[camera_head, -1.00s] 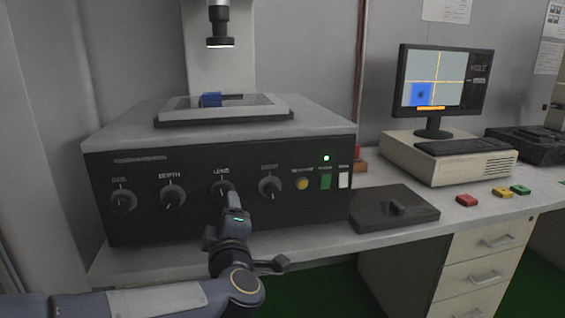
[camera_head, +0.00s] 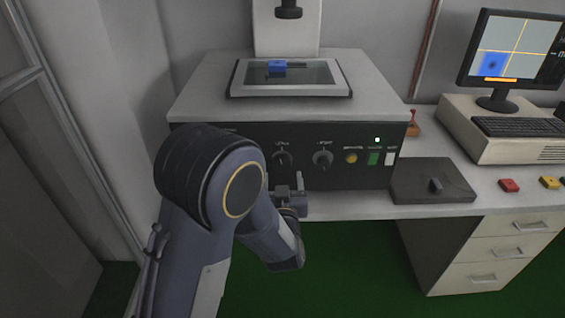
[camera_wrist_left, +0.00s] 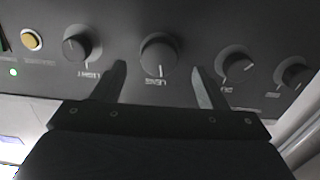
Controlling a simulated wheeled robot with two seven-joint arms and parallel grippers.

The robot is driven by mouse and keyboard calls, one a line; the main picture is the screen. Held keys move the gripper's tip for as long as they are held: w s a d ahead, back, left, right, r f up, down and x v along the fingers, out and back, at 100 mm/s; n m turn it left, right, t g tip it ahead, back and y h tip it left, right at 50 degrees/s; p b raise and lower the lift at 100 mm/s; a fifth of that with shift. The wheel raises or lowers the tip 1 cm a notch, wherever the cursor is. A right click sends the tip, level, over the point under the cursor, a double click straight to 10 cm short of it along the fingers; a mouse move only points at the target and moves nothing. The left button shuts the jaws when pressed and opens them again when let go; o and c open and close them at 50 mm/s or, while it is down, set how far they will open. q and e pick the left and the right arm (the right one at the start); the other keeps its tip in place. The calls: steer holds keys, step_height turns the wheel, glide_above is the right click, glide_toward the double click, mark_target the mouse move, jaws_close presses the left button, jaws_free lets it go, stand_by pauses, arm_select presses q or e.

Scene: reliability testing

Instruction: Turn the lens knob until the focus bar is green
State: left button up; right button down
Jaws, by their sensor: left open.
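The lens knob (camera_head: 282,157) is a round dark knob on the black front panel of the machine. In the left wrist view, which shows the panel upside down, the lens knob (camera_wrist_left: 159,54) has its light pointer line toward the LENS label. My left gripper (camera_wrist_left: 158,70) is open, its two fingers apart on either side of the knob in the picture and apparently clear of it. In the head view my left gripper (camera_head: 290,190) is just below the knob, partly hidden by my arm. The focus bar (camera_head: 500,79) on the monitor is orange. My right gripper is out of view.
The light knob (camera_head: 322,158) and a yellow button (camera_head: 351,158) are to the right of the lens knob; other knobs are hidden by my arm in the head view. A blue sample (camera_head: 277,68) lies on the stage. A dark box (camera_head: 440,178) stands at right.

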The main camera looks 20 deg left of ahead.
mark_target(282, 167)
arm_select(q)
steer(key=x, duration=0.5)
steer(key=c, duration=1)
